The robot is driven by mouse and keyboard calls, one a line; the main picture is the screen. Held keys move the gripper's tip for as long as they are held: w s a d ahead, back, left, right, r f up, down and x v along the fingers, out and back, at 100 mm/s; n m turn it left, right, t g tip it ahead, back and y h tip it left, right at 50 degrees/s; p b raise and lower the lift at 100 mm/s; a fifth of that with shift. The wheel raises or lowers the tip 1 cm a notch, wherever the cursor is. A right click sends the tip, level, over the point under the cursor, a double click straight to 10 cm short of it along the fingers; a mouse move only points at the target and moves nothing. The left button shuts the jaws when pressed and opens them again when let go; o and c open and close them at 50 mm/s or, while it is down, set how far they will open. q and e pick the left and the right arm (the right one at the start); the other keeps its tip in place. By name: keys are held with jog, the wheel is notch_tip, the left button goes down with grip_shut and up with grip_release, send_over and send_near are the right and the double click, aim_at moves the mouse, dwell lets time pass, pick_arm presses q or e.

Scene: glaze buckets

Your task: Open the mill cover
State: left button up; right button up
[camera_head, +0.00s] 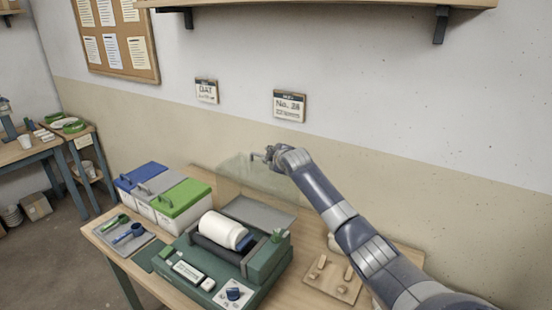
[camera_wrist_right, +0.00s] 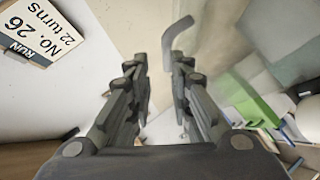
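The mill (camera_head: 262,262) is a green machine on the table, with a white jar (camera_head: 222,229) lying on its dark rollers. Its cover (camera_head: 236,170) is a see-through panel that stands raised behind the mill, and the jar is uncovered. My right gripper (camera_head: 268,158) is at the cover's upper edge, by a small grey bent handle. In the right wrist view the fingers (camera_wrist_right: 160,75) are apart. The bent handle (camera_wrist_right: 172,42) shows just beyond the fingertips, closer to the right finger, with no clear grip on it. My left gripper is not in view.
Bins with blue, grey and green lids (camera_head: 180,198) stand left of the mill. A grey tray (camera_head: 122,240) with scoops lies at the front left. A wooden board with pegs (camera_head: 330,282) lies to the right, under my right arm. The wall with a "No. 26" card (camera_head: 290,106) is behind.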

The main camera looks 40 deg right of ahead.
jog(key=shift+v, duration=2.65)
jog(key=shift+w+a+f, duration=0.1)
